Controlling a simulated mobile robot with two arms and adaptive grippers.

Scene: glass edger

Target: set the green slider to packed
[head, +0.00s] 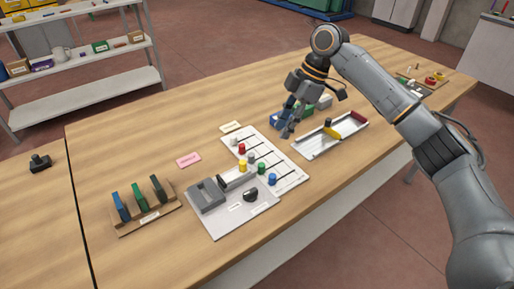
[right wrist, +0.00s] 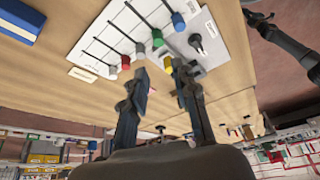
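The slider board (head: 292,181) is a white panel with dark slots and coloured knobs. The green slider (head: 261,168) sits between a grey knob and the blue knob (head: 272,179); it also shows in the right wrist view (right wrist: 157,38). A red knob (head: 241,148) and a pale knob (head: 234,141) are farther along the row. The board's print is too small to read. My right gripper (head: 290,129) is above the table behind the board, apart from the green slider. In the right wrist view its fingers (right wrist: 160,75) are spread with nothing between them. My left gripper is out of view.
A grey machine plate (head: 228,222) with a yellow knob (head: 242,166) and black knob (head: 250,195) adjoins the board. A rack (head: 150,217) of coloured pieces stands at left, a white tray (head: 318,149) at right. Table at left is mostly clear.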

